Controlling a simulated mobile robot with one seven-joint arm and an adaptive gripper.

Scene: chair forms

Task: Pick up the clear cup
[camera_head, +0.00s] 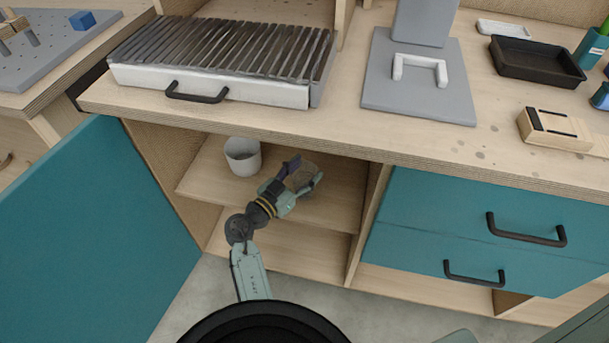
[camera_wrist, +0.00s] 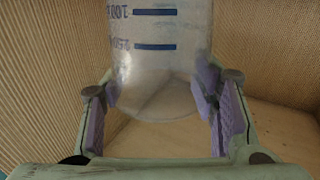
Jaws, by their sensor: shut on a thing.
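The clear cup (camera_wrist: 160,70) is see-through with blue measuring marks and fills the upper middle of the wrist view. My gripper (camera_wrist: 160,98) has its purple finger pads on either side of the cup, shut on it near its lower end. In the head view my gripper (camera_head: 305,178) reaches into the open shelf under the counter. The cup (camera_head: 301,176) shows only faintly between the fingers there. I cannot tell whether it touches the shelf.
A white cup (camera_head: 242,157) stands on the same shelf (camera_head: 208,178), left of my gripper. A teal door (camera_head: 85,230) stands open at the left. Teal drawers (camera_head: 470,225) are at the right. The counter (camera_head: 340,128) with a grill (camera_head: 225,55) hangs above the shelf.

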